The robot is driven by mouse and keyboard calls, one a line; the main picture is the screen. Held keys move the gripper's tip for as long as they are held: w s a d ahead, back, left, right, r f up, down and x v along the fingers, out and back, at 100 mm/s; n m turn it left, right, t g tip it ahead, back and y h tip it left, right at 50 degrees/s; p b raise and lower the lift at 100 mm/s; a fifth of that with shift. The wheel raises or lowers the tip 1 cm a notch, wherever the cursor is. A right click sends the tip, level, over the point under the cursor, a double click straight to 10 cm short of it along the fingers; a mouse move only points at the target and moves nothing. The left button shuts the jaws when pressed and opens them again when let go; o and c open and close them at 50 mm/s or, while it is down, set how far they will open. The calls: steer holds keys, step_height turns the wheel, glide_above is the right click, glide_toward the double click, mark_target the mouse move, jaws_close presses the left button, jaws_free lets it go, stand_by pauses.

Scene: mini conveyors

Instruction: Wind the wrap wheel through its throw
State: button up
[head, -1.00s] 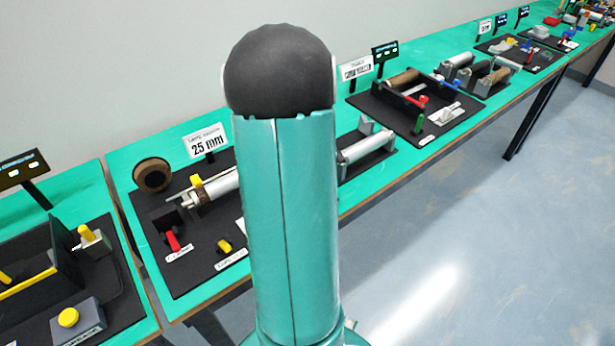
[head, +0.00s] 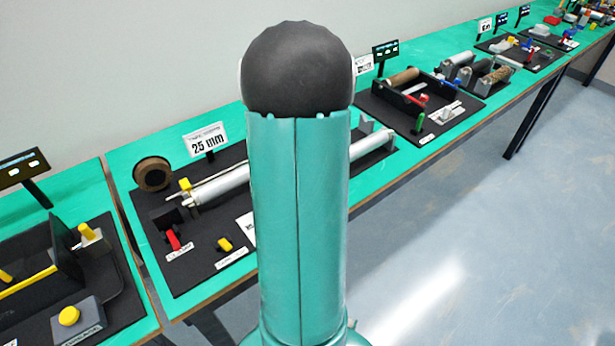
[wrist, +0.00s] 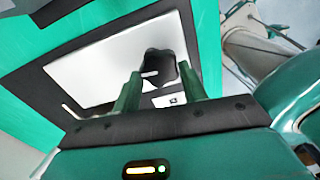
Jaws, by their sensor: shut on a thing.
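A dark lobed knob (wrist: 158,65), which I take for the wrap wheel, stands over a white plate (wrist: 100,65) in the wrist view. My gripper (wrist: 159,82) has its two green fingers on either side of the knob and is shut on it. The exact contact is hard to see. In the head view my own upright arm link hides the gripper and the knob. A long pale roller (head: 222,187) lies on the black board (head: 205,267) under the 25 mm sign (head: 207,141), its middle hidden behind my arm.
A brown ring (head: 153,173) lies at the board's back left. A red lever (head: 173,239) and a yellow knob (head: 225,244) are at its front. Other stations stand at left, with a yellow button (head: 69,317), and farther right along the teal bench. The floor at right is clear.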

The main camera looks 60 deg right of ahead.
steer(key=shift+n, duration=0.6)
steer(key=o, duration=1)
step_height(320, 180, up, 14)
steer(key=shift+f, duration=0.1)
stand_by(0.4)
